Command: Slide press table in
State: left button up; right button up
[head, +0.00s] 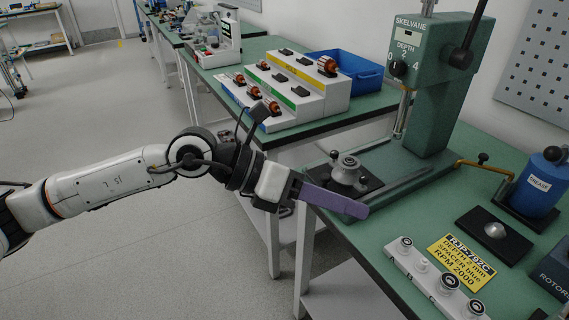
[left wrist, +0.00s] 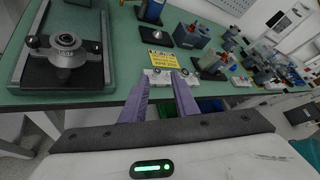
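The green press (head: 425,85) stands on the bench, with a depth dial on its head and a metal ram (head: 403,112) hanging down. Its press table (head: 372,184), a dark plate with a round metal fixture and a black knob, sits at the front-left end of the railed base, out from under the ram. The press table also shows at left in the left wrist view (left wrist: 85,78). My left gripper (head: 362,211) is open and empty; its purple fingers reach over the bench's front edge, beside the press table. In the left wrist view the fingers (left wrist: 160,80) stand apart. My right gripper is out of view.
A white strip with round parts (head: 432,278), a yellow card (head: 462,260), a black pad with a metal dome (head: 494,231) and a blue grease pot (head: 540,185) lie right of the press. A stepped parts rack (head: 300,105) and blue bin (head: 355,75) stand behind.

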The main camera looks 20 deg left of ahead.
aim_at(323, 177)
pick_arm(q)
jog(key=w+a+r+m+t+y, duration=0.1)
jog(key=w+a+t+y, duration=0.35)
jog(key=a, duration=0.75)
jog(key=w+d+f+g+y+b, duration=0.1)
jog(key=w+d+f, duration=0.1)
jog(key=w+f, duration=0.1)
jog(key=shift+w+d+f+g, duration=0.2)
jog(key=shift+w+d+g, duration=0.15)
jog(key=shift+w, duration=0.4)
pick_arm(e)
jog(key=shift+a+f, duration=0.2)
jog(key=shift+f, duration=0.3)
pick_arm(q)
jog(key=shift+b, duration=0.3)
